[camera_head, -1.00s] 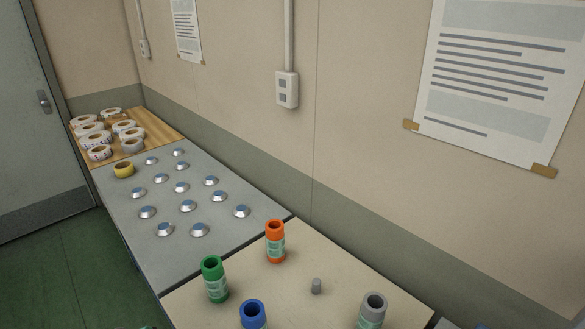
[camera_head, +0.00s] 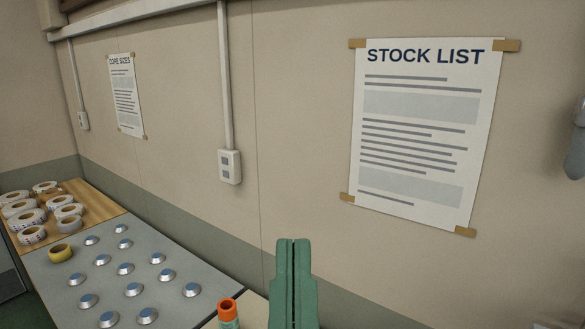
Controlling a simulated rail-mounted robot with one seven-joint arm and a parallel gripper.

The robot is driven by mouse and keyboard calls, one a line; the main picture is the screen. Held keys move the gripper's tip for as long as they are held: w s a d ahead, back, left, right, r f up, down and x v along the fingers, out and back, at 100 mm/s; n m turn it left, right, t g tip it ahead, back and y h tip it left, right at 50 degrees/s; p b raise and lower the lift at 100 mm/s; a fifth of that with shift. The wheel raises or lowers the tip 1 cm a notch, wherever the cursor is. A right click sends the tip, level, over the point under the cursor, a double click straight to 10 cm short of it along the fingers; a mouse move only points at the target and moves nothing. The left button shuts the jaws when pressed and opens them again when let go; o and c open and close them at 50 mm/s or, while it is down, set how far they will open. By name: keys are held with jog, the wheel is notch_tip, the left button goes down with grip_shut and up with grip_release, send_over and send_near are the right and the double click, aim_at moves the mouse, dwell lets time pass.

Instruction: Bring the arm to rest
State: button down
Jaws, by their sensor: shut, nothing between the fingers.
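My gripper (camera_head: 293,247) stands upright at the bottom middle of the head view, in front of the wall. Its two green fingers are side by side with only a thin dark line between them, so it is shut and empty. It is to the right of the orange-topped tube (camera_head: 228,309) and touches nothing that I can see. The rest of my arm is below the picture edge.
A grey bench top (camera_head: 140,272) with several metal studs lies at the lower left. A yellow roll (camera_head: 61,253) sits on it near a wooden board (camera_head: 98,203) with several white rolls. A stock list (camera_head: 425,135) and a socket box (camera_head: 229,167) are on the wall.

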notch_tip(320, 180, up, 24)
jog(key=p, duration=2)
jog(key=shift+w+a+r, duration=0.15)
